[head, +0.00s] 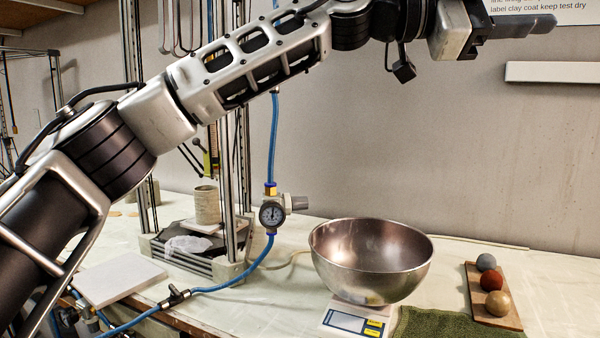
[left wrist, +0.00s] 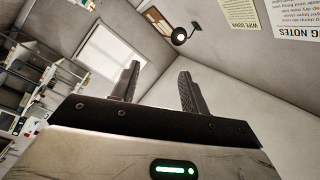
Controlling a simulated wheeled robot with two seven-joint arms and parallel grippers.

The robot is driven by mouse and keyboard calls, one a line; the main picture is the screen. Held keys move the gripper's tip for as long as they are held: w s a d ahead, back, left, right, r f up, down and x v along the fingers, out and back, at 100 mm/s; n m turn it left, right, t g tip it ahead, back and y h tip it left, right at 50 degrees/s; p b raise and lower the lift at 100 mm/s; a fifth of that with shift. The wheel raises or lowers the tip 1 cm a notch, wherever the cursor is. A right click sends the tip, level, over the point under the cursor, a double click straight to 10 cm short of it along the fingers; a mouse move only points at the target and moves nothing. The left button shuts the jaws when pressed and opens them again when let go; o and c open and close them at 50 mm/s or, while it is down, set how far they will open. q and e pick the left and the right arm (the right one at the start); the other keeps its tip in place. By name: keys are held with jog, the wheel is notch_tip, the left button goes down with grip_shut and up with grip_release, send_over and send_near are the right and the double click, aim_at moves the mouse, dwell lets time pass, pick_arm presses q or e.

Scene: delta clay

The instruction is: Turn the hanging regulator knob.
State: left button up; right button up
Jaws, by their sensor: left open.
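The hanging regulator (head: 272,213) has a round gauge and hangs on a blue hose above the bench. Its pale grey knob (head: 298,203) points to the right. My left arm crosses the head view from the lower left to the top right. My left gripper (head: 530,25) is high at the upper right, far above and to the right of the knob. In the left wrist view its two fingers (left wrist: 157,86) stand apart with nothing between them. The regulator cannot be made out in the left wrist view. My right gripper is not in view.
A metal bowl (head: 365,262) stands on a scale (head: 352,322) right of the regulator. A board with three clay balls (head: 491,279) lies farther right, near a green towel (head: 440,324). A metal frame (head: 229,160) with a grey can (head: 206,206) stands left of the regulator.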

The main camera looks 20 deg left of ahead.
pick_arm(q)
jog(key=w+a+r+n+t+y+p, duration=0.3)
jog(key=w+a+r+n+t+y, duration=0.4)
jog(key=w+a+n+t, duration=0.7)
jog(key=w+a+f+n+y+p, duration=0.3)
jog(key=w+a+f+n+y, duration=0.3)
jog(key=y, duration=0.4)
jog(key=m+g+y+p, duration=0.2)
jog(key=m+g+p, duration=0.25)
jog(key=g, duration=1.35)
send_over(299, 203)
notch_tip(299, 203, down, 22)
jog(key=f, duration=0.4)
jog(key=w+f, duration=0.1)
jog(key=f, duration=0.1)
jog(key=shift+a+f, duration=0.15)
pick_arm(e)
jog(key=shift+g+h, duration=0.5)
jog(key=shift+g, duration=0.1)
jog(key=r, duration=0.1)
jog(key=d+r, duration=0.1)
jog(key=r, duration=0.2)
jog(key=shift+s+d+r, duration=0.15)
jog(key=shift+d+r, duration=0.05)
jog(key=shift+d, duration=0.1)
